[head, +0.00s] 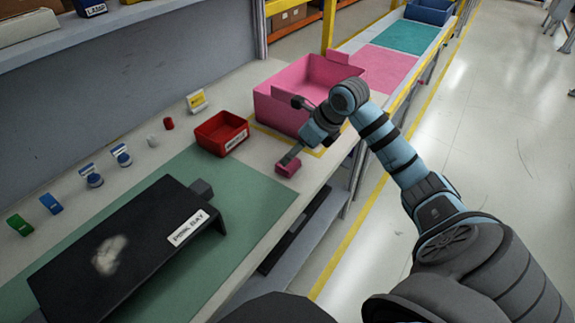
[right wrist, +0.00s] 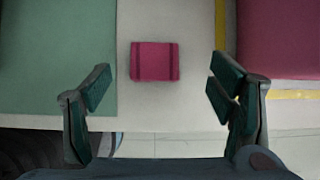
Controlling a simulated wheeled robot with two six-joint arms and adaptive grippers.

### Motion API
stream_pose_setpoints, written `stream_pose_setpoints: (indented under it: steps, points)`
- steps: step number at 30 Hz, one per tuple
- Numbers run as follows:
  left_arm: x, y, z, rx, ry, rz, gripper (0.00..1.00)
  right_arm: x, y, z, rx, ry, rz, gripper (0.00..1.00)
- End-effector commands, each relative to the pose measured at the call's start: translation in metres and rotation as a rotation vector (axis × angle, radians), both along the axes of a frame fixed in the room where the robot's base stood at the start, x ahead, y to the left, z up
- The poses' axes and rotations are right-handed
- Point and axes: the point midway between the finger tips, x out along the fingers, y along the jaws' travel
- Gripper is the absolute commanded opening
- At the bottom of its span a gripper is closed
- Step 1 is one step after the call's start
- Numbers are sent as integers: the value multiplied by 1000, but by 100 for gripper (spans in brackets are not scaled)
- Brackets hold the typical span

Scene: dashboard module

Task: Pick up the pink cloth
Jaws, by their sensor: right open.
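The pink cloth (head: 288,168) is a small folded dark-pink piece on the grey bench top, beside the green mat's right edge. In the right wrist view the cloth (right wrist: 154,61) lies flat, with darker bands near its two sides. My right gripper (head: 294,130) is above the bench by the cloth, and one finger partly overlaps it in the head view. In the right wrist view the gripper (right wrist: 160,84) is open and empty, with the cloth ahead between its spread fingers. My left gripper is not in view.
A pink bin (head: 275,108) stands behind the cloth, and a red tray (head: 211,144) sits to its left. A black dashboard module (head: 150,225) lies on the green mat (head: 262,190). Several small parts line the back. The bench's front edge is close to the cloth.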

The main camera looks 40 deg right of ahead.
Motion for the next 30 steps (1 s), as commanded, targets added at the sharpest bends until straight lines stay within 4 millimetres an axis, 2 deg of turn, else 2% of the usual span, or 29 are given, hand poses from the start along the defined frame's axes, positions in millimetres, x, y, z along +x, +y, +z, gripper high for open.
stream_pose_setpoints:
  steps: [6,9,14,17,24,30]
  points:
    - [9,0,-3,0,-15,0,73,10,11,-39,4,1,-1,77]
    - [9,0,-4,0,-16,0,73,14,12,-47,1,1,0,77]
    - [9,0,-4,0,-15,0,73,15,11,-47,0,0,0,77]
    - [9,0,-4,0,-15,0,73,15,11,-46,0,0,0,64]
    - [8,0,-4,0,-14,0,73,15,11,-46,0,0,0,26]
    - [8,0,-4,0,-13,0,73,15,11,-46,0,0,0,25]
